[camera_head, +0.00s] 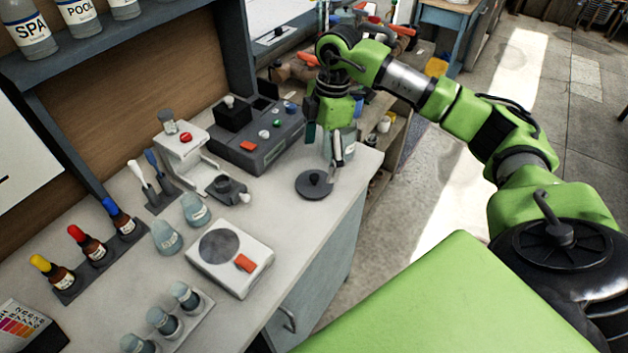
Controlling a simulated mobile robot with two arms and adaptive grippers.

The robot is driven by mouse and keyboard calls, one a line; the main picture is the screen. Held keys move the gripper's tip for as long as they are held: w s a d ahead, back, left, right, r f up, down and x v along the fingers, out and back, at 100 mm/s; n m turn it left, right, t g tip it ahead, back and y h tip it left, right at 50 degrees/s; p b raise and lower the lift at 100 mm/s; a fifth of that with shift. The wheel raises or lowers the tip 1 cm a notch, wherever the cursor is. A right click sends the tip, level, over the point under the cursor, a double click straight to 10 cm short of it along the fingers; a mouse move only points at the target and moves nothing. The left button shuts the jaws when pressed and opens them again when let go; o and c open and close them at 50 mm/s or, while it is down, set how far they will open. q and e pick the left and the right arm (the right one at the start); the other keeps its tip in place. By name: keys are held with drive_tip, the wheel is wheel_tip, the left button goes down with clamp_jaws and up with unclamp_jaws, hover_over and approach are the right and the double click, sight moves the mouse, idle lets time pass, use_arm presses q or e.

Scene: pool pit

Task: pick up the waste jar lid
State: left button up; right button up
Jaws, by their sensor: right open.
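The waste jar lid, a dark round disc with a knob on top (313,193), lies flat on the light counter near its right end. My right gripper (324,152) points down just behind and above the lid, its fingers spread and empty. A glass jar (349,143) stands behind the gripper and is partly hidden by it. I cannot tell whether a finger touches the jar. My left gripper is not in view.
A grey control box (257,140) and a white device (190,160) stand left of the lid. A white scale (230,258), beakers (166,238) and dropper bottles (88,243) fill the nearer counter (300,232). The counter's right edge is close to the lid.

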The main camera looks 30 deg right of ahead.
sight(314, 176)
drive_tip(key=shift+a+f, duration=0.2)
drive_tip(key=shift+f, duration=1.05)
drive_tip(key=shift+w+a+f+p, duration=0.1)
drive_tip(key=shift+f+p, duration=0.2)
drive_tip(key=shift+p, duration=0.2)
drive_tip(key=f, duration=0.1)
drive_tip(key=f+p, duration=0.1)
drive_tip(key=f, duration=0.1)
drive_tip(key=shift+w+a+f+p, duration=0.2)
drive_tip(key=shift+w+f+p, duration=0.1)
drive_tip(key=shift+w, duration=0.05)
drive_tip(key=shift+f, duration=0.45)
drive_tip(key=c, duration=1.2)
